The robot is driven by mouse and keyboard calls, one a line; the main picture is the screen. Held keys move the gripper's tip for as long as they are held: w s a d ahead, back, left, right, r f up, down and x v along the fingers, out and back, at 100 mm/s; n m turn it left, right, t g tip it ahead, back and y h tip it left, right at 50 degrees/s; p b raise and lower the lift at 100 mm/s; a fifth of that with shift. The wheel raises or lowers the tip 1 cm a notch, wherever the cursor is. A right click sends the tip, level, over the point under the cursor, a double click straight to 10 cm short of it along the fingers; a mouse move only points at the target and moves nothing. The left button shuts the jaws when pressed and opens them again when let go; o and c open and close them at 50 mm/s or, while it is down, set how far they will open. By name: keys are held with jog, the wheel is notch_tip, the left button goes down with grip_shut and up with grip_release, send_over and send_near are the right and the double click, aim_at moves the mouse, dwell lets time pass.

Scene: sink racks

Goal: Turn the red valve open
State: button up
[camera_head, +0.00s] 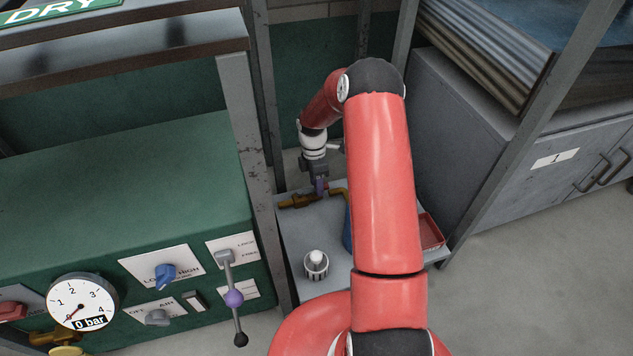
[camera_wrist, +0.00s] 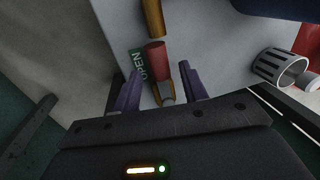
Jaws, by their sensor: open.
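The red valve (camera_wrist: 155,55) shows in the wrist view as a short red piece, with brass pipe (camera_wrist: 153,18) above it and a brass part below it. A green label reading OPEN (camera_wrist: 138,66) lies just left of it. My gripper (camera_wrist: 160,70) is open, its two purple fingers on either side of the valve's lower end. I cannot tell whether either finger touches it. In the head view my gripper (camera_head: 319,186) points down at brass piping (camera_head: 298,201) on the grey bench; the red part cannot be made out there.
A slotted metal cup (camera_head: 316,264) stands on the grey bench (camera_head: 295,235), with a blue object (camera_head: 347,230) and a red tray (camera_head: 431,232) near my arm. A green panel with a gauge (camera_head: 81,307) and a lever (camera_head: 233,298) stands left. A grey post (camera_head: 250,150) rises close by.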

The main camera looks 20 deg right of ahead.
notch_tip(320, 180, up, 8)
jog(key=w+p, duration=0.1)
jog(key=shift+w+f, duration=0.2)
jog(key=shift+w, duration=0.1)
dwell(0.3)
jog(key=s+a+r+m+t+p, duration=0.1)
jog(key=s+a+r+m, duration=0.2)
jog(key=r, duration=0.6)
jog(key=s+a+r+m+t+h+p, duration=0.1)
jog(key=s+r+m+p, duration=0.1)
jog(key=s+r, duration=0.5)
jog(key=s+a+r+m+t+p, duration=0.1)
jog(key=s+r+m, duration=0.15)
jog(key=r, duration=0.85)
jog(key=s+a+r+m+t+p, duration=0.2)
jog(key=s+r+m, duration=0.2)
jog(key=s, duration=0.5)
jog(key=s+a+r+m+t+p, duration=0.1)
jog(key=s+r+m, duration=0.3)
jog(key=s, duration=0.5)
jog(key=shift+s+a+r+m+t+y+p, duration=0.4)
jog(key=shift+a+m+t, duration=0.1)
jog(key=shift+m+t, duration=0.45)
